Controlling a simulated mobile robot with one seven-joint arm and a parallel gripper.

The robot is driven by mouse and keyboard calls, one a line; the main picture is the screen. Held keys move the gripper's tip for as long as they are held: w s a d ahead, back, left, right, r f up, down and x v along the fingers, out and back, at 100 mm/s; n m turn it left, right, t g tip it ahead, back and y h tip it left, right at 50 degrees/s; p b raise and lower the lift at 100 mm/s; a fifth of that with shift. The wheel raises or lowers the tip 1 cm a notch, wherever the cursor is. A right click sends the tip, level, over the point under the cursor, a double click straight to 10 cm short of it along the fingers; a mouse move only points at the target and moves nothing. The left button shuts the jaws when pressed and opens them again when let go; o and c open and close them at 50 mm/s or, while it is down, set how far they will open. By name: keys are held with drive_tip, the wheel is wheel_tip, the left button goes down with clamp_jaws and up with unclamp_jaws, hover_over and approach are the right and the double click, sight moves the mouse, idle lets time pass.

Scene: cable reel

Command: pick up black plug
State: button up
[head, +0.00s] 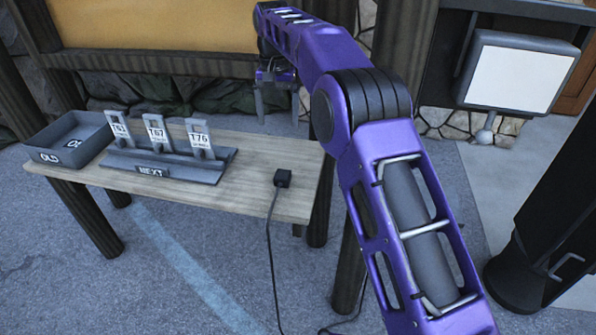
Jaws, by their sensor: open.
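The black plug (283,178) sits on the wooden table (262,200) near its right end. Its dark cable (270,245) hangs over the front edge down to the ground. My gripper (277,108) is open and empty. It appears above the back right part of the table, higher in the picture than the plug and apart from it. Its two fingers point down. The exact height of the fingers over the table is hard to tell from this single view.
A grey tray marked OLD (62,157) stands at the table's left end. Beside it a grey rack marked NEXT (165,172) holds upright tags, among them T67 (157,133) and T76 (199,138). A white panel (515,75) stands at right. The tabletop around the plug is clear.

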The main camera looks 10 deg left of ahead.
drive_tip(key=b, duration=0.1)
hover_over(282, 174)
drive_tip(key=f, duration=1.4)
drive_tip(key=shift+s, duration=0.2)
drive_tip(key=shift+w+f, duration=0.15)
drive_tip(key=shift+f, duration=1.2)
drive_tip(key=shift+w+f, duration=0.1)
drive_tip(key=shift+f, duration=1.2)
drive_tip(key=c, duration=1.4)
